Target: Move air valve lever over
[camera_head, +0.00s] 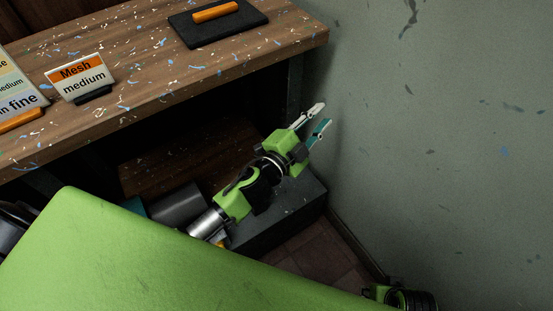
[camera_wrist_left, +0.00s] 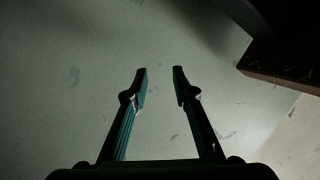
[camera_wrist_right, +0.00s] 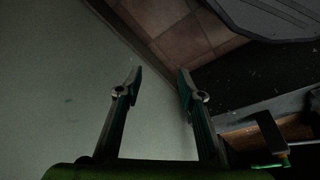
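I cannot make out the air valve lever for certain in any view. My left gripper (camera_head: 321,114) is open and empty, its fingers pointing at the grey-green wall just past the bench's right end. In the left wrist view its two fingers (camera_wrist_left: 160,80) stand apart with only the wall between them. My right gripper (camera_wrist_right: 160,82) is open and empty in the right wrist view, with wall and floor beyond it. In the head view its fingers are out of sight. A small bright green part (camera_wrist_right: 268,166) shows at the lower right of the right wrist view; I cannot tell what it is.
The paint-flecked wooden bench (camera_head: 190,75) holds a black pad (camera_head: 195,33) with an orange block (camera_head: 216,12) and a Mesh medium sign (camera_head: 80,76). Below is a dark shelf. The wall (camera_head: 450,120) closes off the right; tiled floor (camera_head: 325,258) shows between.

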